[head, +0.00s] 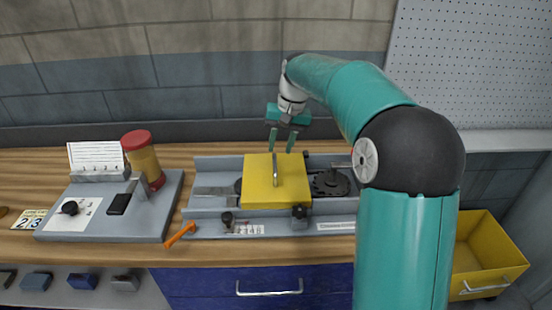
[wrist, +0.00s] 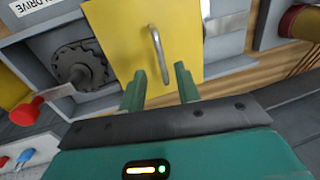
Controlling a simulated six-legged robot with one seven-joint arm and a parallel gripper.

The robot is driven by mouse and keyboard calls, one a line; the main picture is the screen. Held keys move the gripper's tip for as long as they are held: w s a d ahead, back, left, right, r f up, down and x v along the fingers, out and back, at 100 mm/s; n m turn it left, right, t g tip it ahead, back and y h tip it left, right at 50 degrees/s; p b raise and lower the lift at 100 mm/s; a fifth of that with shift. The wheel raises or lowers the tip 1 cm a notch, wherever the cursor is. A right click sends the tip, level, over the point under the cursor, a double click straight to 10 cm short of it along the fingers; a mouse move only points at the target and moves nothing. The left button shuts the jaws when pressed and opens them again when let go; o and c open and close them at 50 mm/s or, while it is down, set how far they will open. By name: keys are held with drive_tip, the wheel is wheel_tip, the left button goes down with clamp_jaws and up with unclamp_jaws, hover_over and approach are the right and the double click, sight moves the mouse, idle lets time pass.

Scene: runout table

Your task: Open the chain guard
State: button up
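The chain guard is a yellow cover (head: 262,197) with a metal bar handle (head: 276,170), lying over the middle of a grey fixture (head: 212,212) on the bench. My gripper (head: 282,142) is above the guard's far edge, open and empty, with its fingers pointing down. In the wrist view the yellow cover (wrist: 120,40) and its handle (wrist: 158,55) lie ahead of my open fingers (wrist: 160,90), with nothing between them. A dark sprocket (head: 330,183) shows to the right of the guard; it also appears in the wrist view (wrist: 80,68).
An orange tool (head: 179,235) lies before the fixture. A yellow bin (head: 485,250) is at lower right. A red-handled lever (wrist: 27,110) is near the sprocket.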

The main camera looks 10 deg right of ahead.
sight(276, 166)
drive_tip(key=f, duration=0.2)
drive_tip(key=a+f, duration=0.1)
drive_tip(key=f, duration=0.2)
drive_tip(key=shift+f, duration=0.1)
drive_tip(key=shift+w+f, duration=0.1)
drive_tip(key=shift+f, duration=0.05)
clamp_jaws()
